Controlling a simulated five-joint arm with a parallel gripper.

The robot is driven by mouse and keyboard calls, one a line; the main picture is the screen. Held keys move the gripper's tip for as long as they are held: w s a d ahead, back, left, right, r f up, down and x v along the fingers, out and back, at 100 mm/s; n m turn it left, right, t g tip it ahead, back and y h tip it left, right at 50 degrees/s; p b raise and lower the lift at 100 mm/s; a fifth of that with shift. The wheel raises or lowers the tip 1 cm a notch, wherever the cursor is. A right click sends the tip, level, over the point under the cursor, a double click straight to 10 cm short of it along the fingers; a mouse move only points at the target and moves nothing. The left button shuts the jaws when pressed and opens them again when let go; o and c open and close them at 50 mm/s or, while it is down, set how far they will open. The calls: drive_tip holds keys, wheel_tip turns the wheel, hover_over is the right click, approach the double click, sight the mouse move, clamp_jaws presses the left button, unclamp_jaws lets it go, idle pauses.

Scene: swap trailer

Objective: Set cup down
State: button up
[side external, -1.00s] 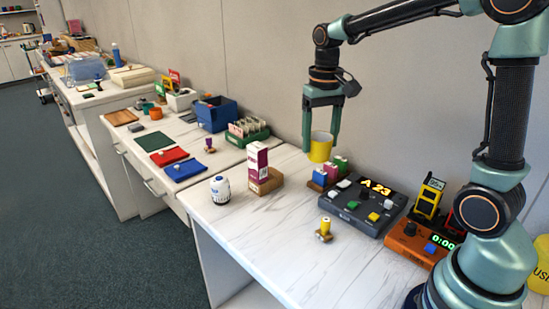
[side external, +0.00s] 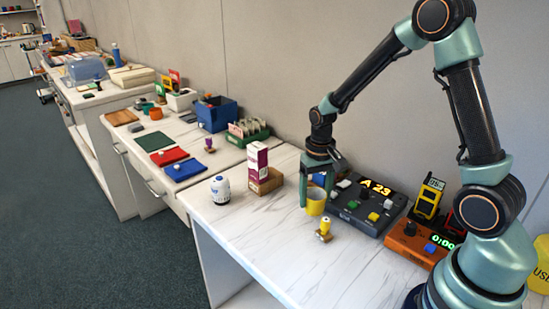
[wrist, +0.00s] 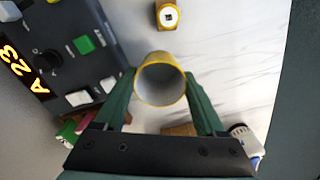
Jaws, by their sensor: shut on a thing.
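The yellow cup (side external: 315,201) is between the fingers of my gripper (side external: 316,190), low over the white table. It looks upright, just left of the dark control box. I cannot tell whether its base touches the table. In the wrist view I look down into the cup's open grey inside (wrist: 162,84); its rim is yellow. The two green fingers of my gripper (wrist: 160,88) are shut on its sides.
The dark control box (side external: 351,211) with coloured buttons and an "A 23" display stands close on the right. A small yellow-topped piece (side external: 324,228) is in front of the cup. A white-blue canister (side external: 220,190) and a pink-white carton (side external: 257,164) stand left. Table front is clear.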

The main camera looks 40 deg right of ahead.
drive_tip(key=shift+f, duration=1.6)
drive_tip(key=shift+f, duration=0.15)
drive_tip(key=o, duration=1.4)
wheel_tip(320, 180, up, 12)
wheel_tip(320, 180, up, 7)
drive_tip(key=n+t, duration=0.2)
hover_over(315, 204)
drive_tip(key=s+a, duration=0.1)
drive_tip(key=s, duration=0.1)
drive_tip(key=s+a+r+n+t, duration=0.2)
drive_tip(key=s+a+r+t, duration=0.1)
drive_tip(key=s, duration=0.2)
drive_tip(key=shift+s+a+r+n+t, duration=0.3)
drive_tip(key=shift+s+r+n, duration=0.05)
drive_tip(key=shift+s+n, duration=0.05)
